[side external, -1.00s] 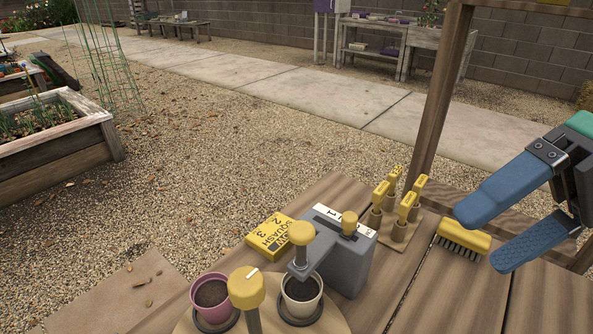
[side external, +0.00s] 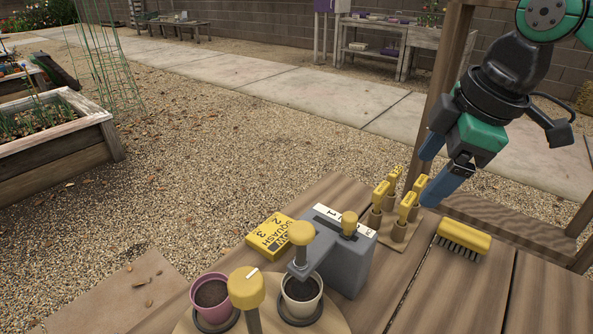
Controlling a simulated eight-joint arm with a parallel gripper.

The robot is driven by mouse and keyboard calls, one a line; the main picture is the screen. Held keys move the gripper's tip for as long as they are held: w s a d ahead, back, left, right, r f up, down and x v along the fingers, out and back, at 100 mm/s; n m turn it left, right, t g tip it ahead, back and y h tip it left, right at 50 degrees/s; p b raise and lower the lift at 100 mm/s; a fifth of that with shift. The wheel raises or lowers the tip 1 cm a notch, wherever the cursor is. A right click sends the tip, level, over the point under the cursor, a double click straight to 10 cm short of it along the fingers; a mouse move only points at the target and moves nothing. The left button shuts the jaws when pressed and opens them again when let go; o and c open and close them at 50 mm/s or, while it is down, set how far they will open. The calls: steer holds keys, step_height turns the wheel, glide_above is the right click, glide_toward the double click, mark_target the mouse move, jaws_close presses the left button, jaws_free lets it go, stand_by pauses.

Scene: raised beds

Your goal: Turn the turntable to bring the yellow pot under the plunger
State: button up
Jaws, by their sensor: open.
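The wooden turntable (side external: 262,324) is at the bottom, partly cut off by the frame edge. A pink pot (side external: 208,303) of soil stands on its left side and a cream or pale yellow pot (side external: 301,306) of soil on its right. A yellow-topped plunger (side external: 301,234) on a grey stand (side external: 345,259) is above the pale pot. A yellow knob (side external: 246,287) with a white mark rises on a post at the turntable's front. My gripper (side external: 428,180) has blue fingers, is open and empty, and is beside the yellow-handled tools, well away from the turntable.
Several yellow-handled tools (side external: 407,205) stand in a wooden holder near my gripper. A yellow brush (side external: 463,237) lies to its right. A yellow label block (side external: 270,236) is left of the stand. A wooden post (side external: 443,98) rises behind the bench. The front right boards are clear.

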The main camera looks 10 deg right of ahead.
steer(key=s+a+n+g, duration=0.2)
steer(key=a+n, duration=0.7)
steer(key=a, duration=0.4)
steer(key=n+g+h, duration=0.1)
steer(key=n+h, duration=0.1)
steer(key=n, duration=0.5)
glide_above(245, 281)
steer(key=shift+w+d+f, duration=0.1)
steer(key=shift+f, duration=3.35)
jaws_close()
